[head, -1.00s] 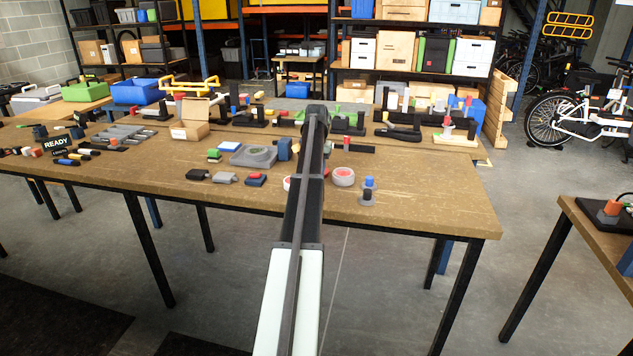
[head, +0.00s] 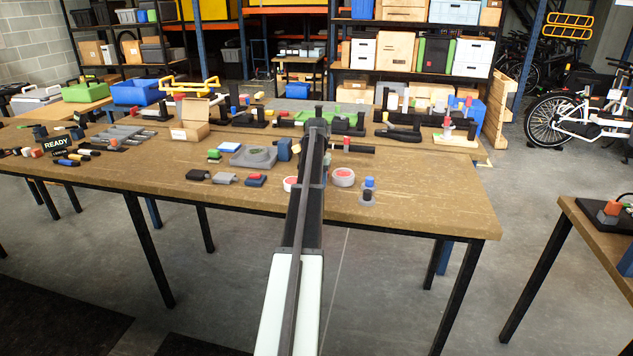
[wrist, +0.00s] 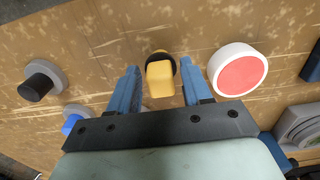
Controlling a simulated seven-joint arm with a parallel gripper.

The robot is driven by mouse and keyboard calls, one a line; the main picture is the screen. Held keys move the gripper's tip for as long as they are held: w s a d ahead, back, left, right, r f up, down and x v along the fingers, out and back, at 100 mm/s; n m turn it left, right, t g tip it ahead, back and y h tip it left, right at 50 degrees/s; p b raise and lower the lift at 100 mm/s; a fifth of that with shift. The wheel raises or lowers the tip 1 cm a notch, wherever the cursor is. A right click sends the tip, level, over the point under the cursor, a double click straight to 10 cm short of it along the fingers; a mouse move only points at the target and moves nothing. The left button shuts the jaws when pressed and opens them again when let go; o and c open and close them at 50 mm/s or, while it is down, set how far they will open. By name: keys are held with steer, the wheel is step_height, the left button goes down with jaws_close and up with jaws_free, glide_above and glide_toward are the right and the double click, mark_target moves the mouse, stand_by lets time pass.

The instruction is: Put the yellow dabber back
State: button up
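The yellow dabber (wrist: 160,78) shows in the wrist view, a yellow block with a dark collar or base behind it. My gripper (wrist: 158,72) is open, with its blue fingers on either side of the dabber. A gap shows between each finger and the dabber. I cannot tell whether the dabber stands in a holder. In the head view my arm hides the dabber and my fingers. A white round pot with a red top (wrist: 238,72) is just right of the right finger in the wrist view.
Grey round bases with a black knob (wrist: 40,82) and a blue knob (wrist: 73,122) are to the left in the wrist view. They stand near the front right of the workbench (head: 430,205) in the head view. Small blocks and a grey fixture (head: 252,156) lie left of my arm.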

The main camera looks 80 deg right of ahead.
steer(key=shift+o, duration=0.7)
step_height(320, 180, up, 12)
steer(key=shift+r, duration=0.15)
